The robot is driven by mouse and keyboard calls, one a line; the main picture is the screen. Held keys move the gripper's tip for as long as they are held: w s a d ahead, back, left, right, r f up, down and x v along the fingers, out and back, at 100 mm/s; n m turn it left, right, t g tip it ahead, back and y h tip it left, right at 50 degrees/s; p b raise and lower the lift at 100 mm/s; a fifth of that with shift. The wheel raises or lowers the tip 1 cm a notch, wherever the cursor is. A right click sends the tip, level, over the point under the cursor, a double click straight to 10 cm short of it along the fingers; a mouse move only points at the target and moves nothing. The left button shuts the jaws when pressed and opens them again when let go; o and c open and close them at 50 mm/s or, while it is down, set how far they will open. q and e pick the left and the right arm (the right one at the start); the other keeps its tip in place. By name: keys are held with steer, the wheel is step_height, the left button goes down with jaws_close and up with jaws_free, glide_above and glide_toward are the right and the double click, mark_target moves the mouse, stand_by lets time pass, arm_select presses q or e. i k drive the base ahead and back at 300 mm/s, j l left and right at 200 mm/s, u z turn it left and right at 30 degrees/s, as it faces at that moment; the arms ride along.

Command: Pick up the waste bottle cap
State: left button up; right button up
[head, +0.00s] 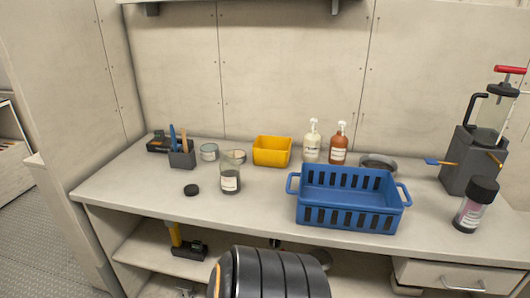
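A small black round cap (191,190) lies on the light worktop, left of centre and near the front edge. I take it to be the waste bottle cap. Just right of it stands a clear labelled vessel (230,181) with dark contents, upright, with no lid visible on it. The cap lies apart from the vessel. Neither of my grippers shows in the head view. A dark ribbed part of mine fills the bottom centre, below the worktop's front edge.
A blue basket (346,207) stands right of centre, with a yellow bin (271,151) and two pump bottles (338,146) behind. A black-capped bottle (471,213) stands far right. A grey tool holder (182,159) is behind the cap. Worktop left of the cap is clear.

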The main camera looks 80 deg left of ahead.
mark_target(191, 190)
steer(key=u, duration=3)
